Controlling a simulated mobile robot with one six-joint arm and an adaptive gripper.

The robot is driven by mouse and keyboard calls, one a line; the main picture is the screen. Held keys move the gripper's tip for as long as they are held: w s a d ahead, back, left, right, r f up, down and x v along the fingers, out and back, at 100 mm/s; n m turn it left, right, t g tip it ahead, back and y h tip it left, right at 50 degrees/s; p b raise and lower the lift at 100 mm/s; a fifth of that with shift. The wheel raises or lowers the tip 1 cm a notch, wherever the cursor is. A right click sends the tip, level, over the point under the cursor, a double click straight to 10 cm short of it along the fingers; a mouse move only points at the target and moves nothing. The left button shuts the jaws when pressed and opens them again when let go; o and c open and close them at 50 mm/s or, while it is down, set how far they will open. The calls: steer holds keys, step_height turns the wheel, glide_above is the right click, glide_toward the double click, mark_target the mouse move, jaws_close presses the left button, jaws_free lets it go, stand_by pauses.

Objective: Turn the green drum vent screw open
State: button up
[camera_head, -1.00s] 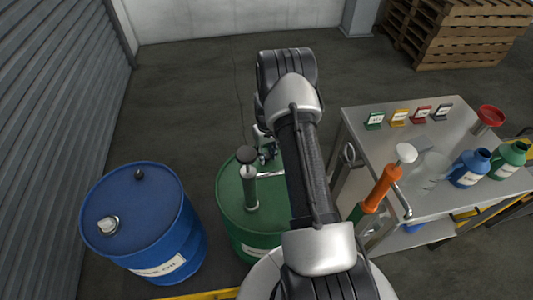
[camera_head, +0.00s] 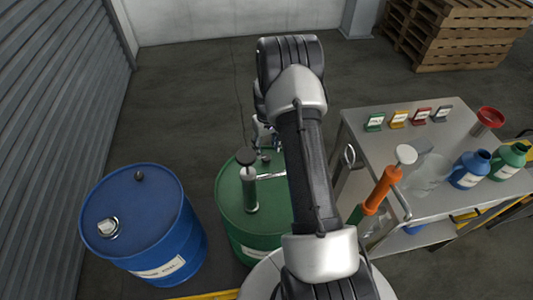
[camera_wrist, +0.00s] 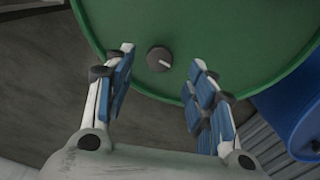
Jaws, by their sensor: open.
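In the head view my gripper (camera_head: 264,137) is partly hidden by my arm, at the drum's far edge.
The blue drum (camera_head: 150,225) stands left of the green one. A steel table (camera_head: 360,125) at right holds colored label cards, a red funnel (camera_head: 490,117), a clear jug, blue and green bottles. An orange pump (camera_head: 383,187) stands at its near edge. Pallets (camera_head: 460,35) are at back right.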

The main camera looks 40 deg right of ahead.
step_height(320, 180, up, 7)
stand_by(0.3)
stand_by(0.4)
step_height(320, 180, up, 12)
steer(key=t, duration=0.1)
glide_above(266, 158)
steer(key=s+a, duration=0.1)
steer(key=a, duration=0.6)
steer(key=s+a+r+n+t, duration=0.1)
steer(key=s+a+r, duration=0.5)
steer(key=r, duration=0.3)
steer(key=s+a+r+t, duration=0.1)
steer(key=s+a+r, duration=0.1)
steer(key=s+a, duration=0.2)
steer(key=s+a+r, duration=0.1)
steer(key=s+a, duration=0.2)
steer(key=s, duration=0.7)
steer(key=s+a+r+n+t, duration=0.1)
steer(key=s+a+r, duration=0.1)
steer(key=s+a, duration=0.2)
steer(key=s, duration=0.3)
steer(key=shift+a+r+t, duration=0.3)
steer(key=shift+a+r, duration=0.05)
